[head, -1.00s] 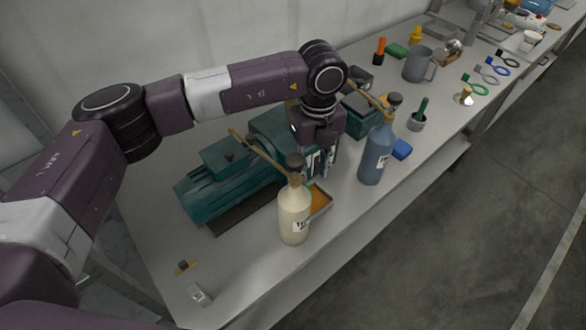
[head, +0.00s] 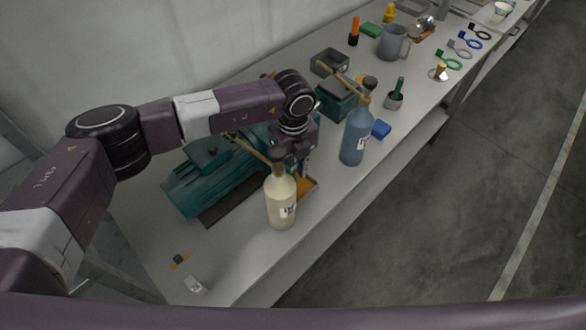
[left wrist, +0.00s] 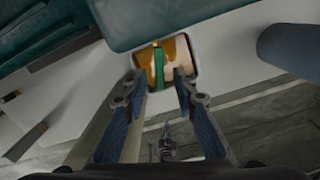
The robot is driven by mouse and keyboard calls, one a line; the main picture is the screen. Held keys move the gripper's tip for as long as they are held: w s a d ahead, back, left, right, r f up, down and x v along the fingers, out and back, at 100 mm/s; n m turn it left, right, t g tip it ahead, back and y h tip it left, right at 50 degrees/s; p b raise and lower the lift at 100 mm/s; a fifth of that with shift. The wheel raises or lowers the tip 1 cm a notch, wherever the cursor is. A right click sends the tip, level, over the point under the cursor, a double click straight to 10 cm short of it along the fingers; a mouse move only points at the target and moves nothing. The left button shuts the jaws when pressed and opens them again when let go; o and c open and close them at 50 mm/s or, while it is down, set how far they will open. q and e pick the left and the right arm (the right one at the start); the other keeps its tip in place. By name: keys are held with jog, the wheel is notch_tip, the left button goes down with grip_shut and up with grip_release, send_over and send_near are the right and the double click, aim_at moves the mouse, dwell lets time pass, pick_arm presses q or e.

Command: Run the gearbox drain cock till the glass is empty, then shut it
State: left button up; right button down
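The teal gearbox and motor unit (head: 215,170) lies on the bench; its upper edge also shows in the left wrist view (left wrist: 160,15). A small tray (head: 306,187) with orange-brown liquid sits at its front; the tray also shows in the left wrist view (left wrist: 193,50). A narrow green bar (left wrist: 158,68), perhaps the drain cock's lever, shows over the tray, between my left fingertips in the picture. My left gripper (left wrist: 160,82) is open and points down at the tray, apparently empty. I cannot make out the glass or its level. My right gripper is not in view.
A cream bottle (head: 281,205) stands close in front of the tray, and a blue bottle (head: 355,138) stands to its right.

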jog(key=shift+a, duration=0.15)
pick_arm(q)
grip_shut()
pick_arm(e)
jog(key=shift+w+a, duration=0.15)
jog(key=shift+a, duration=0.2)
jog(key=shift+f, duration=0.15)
